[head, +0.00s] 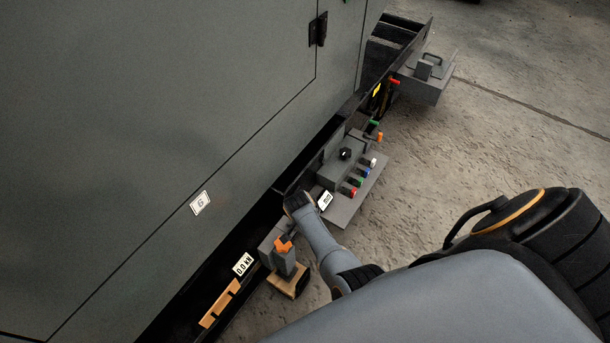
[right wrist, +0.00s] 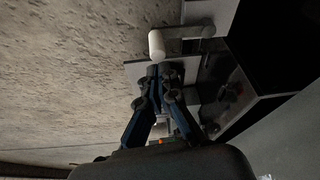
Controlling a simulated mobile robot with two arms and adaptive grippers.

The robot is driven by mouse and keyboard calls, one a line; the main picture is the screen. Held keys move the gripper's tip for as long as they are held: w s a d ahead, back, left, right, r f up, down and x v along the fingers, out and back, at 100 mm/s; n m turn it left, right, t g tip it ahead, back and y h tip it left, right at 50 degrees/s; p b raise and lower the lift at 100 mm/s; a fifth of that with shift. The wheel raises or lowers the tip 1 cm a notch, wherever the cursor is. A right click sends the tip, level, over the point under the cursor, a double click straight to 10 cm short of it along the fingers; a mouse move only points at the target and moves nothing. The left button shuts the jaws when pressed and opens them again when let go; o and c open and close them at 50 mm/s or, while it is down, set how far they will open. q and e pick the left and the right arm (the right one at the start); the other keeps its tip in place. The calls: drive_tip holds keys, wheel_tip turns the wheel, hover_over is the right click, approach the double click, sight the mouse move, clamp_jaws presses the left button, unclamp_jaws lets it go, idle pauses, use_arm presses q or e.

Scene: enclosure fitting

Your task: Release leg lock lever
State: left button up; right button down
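An upright grey leg with an orange piece (head: 283,243) on top stands on a wooden block (head: 288,284) beside the cabinet base in the head view. I cannot tell for sure which part is the leg lock lever. My right arm reaches from the lower right to the base; its fingers cannot be made out there. In the right wrist view my right gripper (right wrist: 158,71) has its fingertips together, with nothing visible between them. A white cylindrical handle (right wrist: 157,45) on a short rod is just beyond the tips; whether they touch is unclear. My left gripper is out of view.
A large grey cabinet (head: 150,120) fills the left. A grey control box (head: 335,165) with coloured knobs stands along its base, near my right arm. Another grey box (head: 425,85) stands farther back. Concrete floor (head: 480,140) is clear to the right.

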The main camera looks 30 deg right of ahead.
wheel_tip(320, 180, up, 9)
drive_tip(key=shift+d, duration=0.15)
idle(0.6)
